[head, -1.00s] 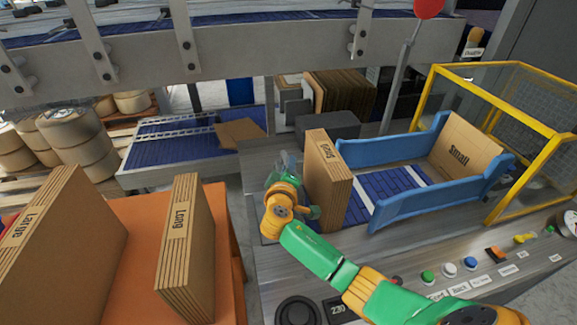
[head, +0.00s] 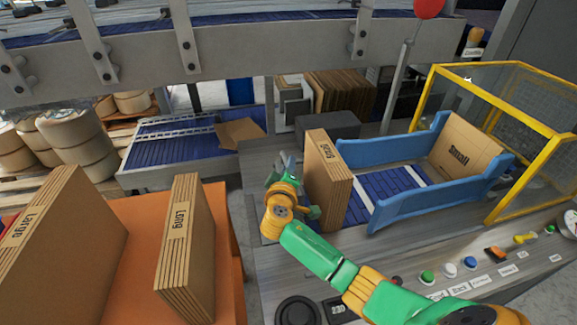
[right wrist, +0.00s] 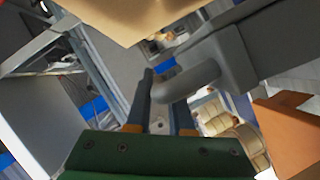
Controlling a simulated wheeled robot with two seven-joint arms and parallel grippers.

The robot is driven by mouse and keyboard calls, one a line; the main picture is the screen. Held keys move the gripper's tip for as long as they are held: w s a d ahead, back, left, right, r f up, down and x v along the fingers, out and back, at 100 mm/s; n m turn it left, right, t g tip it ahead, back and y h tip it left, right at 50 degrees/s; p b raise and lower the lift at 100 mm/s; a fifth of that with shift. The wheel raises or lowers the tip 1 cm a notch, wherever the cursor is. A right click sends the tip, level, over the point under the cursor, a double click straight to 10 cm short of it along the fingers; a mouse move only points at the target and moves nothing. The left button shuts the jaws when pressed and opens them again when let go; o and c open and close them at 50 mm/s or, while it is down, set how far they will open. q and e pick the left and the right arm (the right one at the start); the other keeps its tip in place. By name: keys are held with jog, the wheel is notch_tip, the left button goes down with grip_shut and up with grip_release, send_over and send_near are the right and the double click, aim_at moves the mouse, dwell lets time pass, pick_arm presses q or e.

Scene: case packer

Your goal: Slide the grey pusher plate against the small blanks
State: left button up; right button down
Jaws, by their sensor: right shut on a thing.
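The small blanks (head: 328,185) stand upright as a stack at the left end of the blue-walled magazine. My right gripper (head: 284,162) is just left of the stack, at its back side. In the right wrist view, the grey pusher plate (right wrist: 233,58) has a rounded handle (right wrist: 185,82) reaching to my fingers (right wrist: 162,112), which are shut on it. A cardboard face (right wrist: 125,15) shows at the top of that view. In the head view I cannot make out the plate, or whether it touches the stack. My left gripper is not in view.
The blue walls (head: 420,205) flank a belt with free room right of the stack. An opened small blank (head: 463,150) stands at its far end, by the yellow guard (head: 497,75). Long blanks (head: 187,245) and large blanks (head: 65,235) stand on the orange table. Buttons line the front.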

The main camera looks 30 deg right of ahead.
jog(key=d, duration=0.2)
jog(key=s+d+p, duration=0.1)
jog(key=d, duration=0.2)
jog(key=shift+s+f, duration=0.1)
jog(key=shift+s, duration=0.05)
jog(key=c, duration=0.8)
grip_release()
jog(key=shift+a, duration=0.15)
